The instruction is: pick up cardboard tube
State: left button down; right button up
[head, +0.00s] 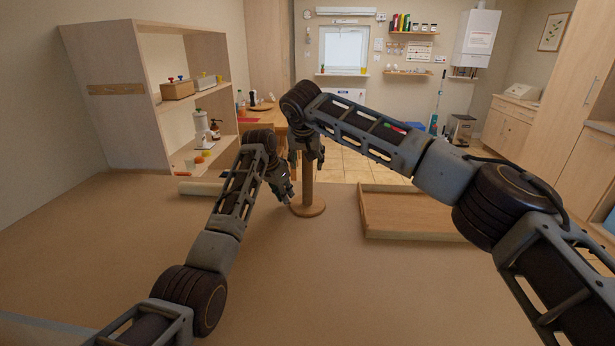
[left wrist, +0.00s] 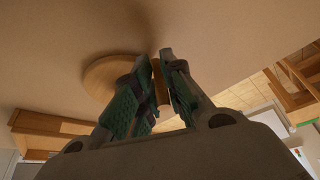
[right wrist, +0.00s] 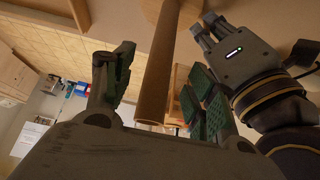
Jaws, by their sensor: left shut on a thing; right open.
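A brown cardboard tube (head: 308,188) stands upright on a round wooden base (head: 312,211) in the middle of the table. In the right wrist view, the tube (right wrist: 157,75) shows its open end between my right gripper's spread fingers. My right gripper (head: 307,164) is open around the tube's upper part, without closing on it. My left gripper (head: 289,200) is low beside the base, shut on the tube's lower part. In the left wrist view its fingers (left wrist: 153,55) hide most of the tube, and the round base (left wrist: 103,72) shows behind them.
A pale roll (head: 200,188) lies on the table at left, partly behind my left arm. A shallow wooden tray (head: 410,236) sits at right. A shelf unit (head: 120,105) with several objects stands at the back left. The table's front middle is clear.

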aim_at(307, 165)
jog(key=shift+w+f, duration=0.15)
jog(key=shift+f, duration=0.1)
jog(key=shift+x, duration=2.9)
jog(key=c, duration=0.9)
